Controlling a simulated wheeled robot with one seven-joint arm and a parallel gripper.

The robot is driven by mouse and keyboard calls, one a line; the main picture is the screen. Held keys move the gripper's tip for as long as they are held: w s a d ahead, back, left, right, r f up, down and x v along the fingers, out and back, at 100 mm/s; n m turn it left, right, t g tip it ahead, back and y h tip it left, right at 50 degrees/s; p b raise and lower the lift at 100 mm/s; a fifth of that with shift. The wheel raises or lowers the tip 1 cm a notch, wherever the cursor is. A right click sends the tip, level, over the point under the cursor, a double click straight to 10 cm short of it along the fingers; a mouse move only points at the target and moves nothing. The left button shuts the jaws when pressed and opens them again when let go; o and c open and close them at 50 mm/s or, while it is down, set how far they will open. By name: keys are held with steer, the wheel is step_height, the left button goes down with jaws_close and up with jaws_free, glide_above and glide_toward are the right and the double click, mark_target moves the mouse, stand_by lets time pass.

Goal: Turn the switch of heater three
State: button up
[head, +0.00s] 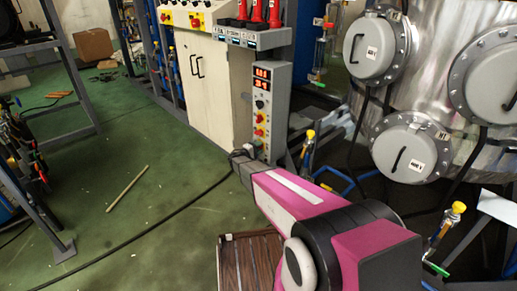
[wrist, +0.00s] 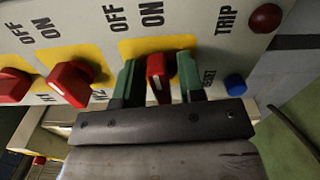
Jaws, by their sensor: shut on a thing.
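In the wrist view, my gripper (wrist: 157,77) has its two green fingers on either side of a red rotary switch (wrist: 157,86), shut on it. This switch sits on a yellow plate marked OFF and ON, third in the row; its own heater label is hidden. Its white mark runs roughly up and down in the picture, while the neighbouring knobs are tilted. In the head view, my gripper (head: 241,155) is at the left edge of the grey control panel (head: 284,88); the fingers and the gripped switch are not clearly visible there.
Beside the gripped switch are two red switches (wrist: 70,82) on the left, a blue RESET button (wrist: 235,84) and a red TRIP button (wrist: 265,18) on the right. A cream cabinet (head: 207,85) adjoins the panel. A steel vessel (head: 440,80) stands right; green floor (head: 140,180) lies open left.

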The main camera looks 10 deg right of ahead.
steer(key=shift+m, duration=0.5)
steer(key=shift+s, duration=0.1)
steer(key=o, duration=0.6)
steer(key=shift+c, duration=0.2)
steer(key=shift+a, duration=0.1)
steer(key=v, duration=1)
steer(key=shift+s+a, duration=0.25)
